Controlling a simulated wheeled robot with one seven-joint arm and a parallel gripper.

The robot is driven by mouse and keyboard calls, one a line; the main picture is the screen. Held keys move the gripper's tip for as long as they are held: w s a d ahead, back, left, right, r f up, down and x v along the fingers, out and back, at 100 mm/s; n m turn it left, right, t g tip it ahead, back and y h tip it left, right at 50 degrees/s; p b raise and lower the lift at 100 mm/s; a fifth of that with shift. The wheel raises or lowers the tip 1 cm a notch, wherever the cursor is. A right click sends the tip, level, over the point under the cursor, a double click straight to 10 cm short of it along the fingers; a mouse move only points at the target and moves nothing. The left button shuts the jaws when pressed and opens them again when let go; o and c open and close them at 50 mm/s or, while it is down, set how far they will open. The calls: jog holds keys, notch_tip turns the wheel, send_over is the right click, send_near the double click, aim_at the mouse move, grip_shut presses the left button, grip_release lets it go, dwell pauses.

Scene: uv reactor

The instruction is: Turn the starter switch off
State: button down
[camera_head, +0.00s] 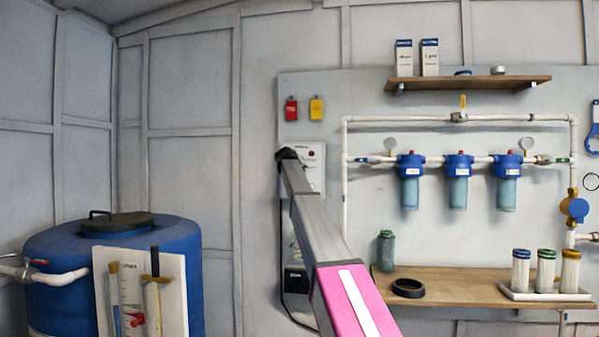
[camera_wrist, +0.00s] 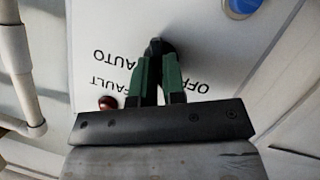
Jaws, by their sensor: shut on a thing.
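The starter box (camera_head: 315,160) is a white panel on the back wall, partly hidden behind my arm in the head view. In the wrist view its white face (camera_wrist: 205,35) fills the middle, with the lettering upside down. A black switch knob (camera_wrist: 157,45) sits between the AUTO label (camera_wrist: 110,58) on the left and the OFF label (camera_wrist: 193,87) on the right. My gripper (camera_wrist: 157,66), with green fingers, is shut on the knob. The fingers hide much of it, so I cannot tell which label it points to. In the head view my arm hides the gripper.
The panel also carries a dark red lamp (camera_wrist: 107,102) by the FAULT label and a blue round part (camera_wrist: 241,7). White pipes (camera_head: 345,190) and blue-topped filters (camera_head: 410,182) are to the right. A wooden shelf (camera_head: 455,287) is lower right; a blue tank (camera_head: 60,260) stands left.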

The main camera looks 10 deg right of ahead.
dwell(0.7)
jog(key=c, duration=1.2)
grip_release()
jog(key=v, duration=1)
jog(key=shift+s+a, duration=0.2)
jog(key=shift+s, duration=0.05)
